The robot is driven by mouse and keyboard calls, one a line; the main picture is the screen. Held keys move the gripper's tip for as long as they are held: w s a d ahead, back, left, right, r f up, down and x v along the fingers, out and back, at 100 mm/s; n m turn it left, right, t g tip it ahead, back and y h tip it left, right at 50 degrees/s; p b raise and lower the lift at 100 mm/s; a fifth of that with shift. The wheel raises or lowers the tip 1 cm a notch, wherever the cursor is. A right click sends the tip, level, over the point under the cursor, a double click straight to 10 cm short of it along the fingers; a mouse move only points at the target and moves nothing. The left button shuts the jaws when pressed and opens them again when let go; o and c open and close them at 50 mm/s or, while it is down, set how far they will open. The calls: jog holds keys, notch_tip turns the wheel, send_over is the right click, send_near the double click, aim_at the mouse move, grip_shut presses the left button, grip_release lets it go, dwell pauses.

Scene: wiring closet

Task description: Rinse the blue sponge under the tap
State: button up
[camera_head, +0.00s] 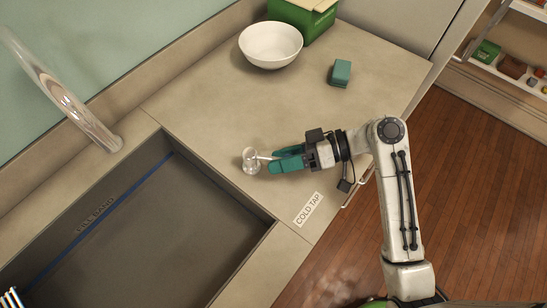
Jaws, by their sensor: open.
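A small teal-blue block (340,73), which looks like the sponge, lies on the counter at the upper right, to the right of the white bowl. The tap (70,95) is a shiny curved spout at the left, rising from the counter behind the sink and leaning toward the upper left. The dark sink basin (130,235) is at the lower left; no water shows in it. My gripper (270,160) is open, with teal fingers pointing left over the counter near the sink's right edge. It is well below and left of the sponge in the picture.
A small clear glass (250,161) is right at my fingertips; whether they touch it is unclear. A white bowl (270,45) and a green box (305,18) stand at the back. A "COLD TAP" label (308,208) lies near the front edge. Counter between glass and sponge is clear.

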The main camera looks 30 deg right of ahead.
jog(key=shift+x, duration=1.1)
jog(key=shift+c, duration=0.5)
grip_shut()
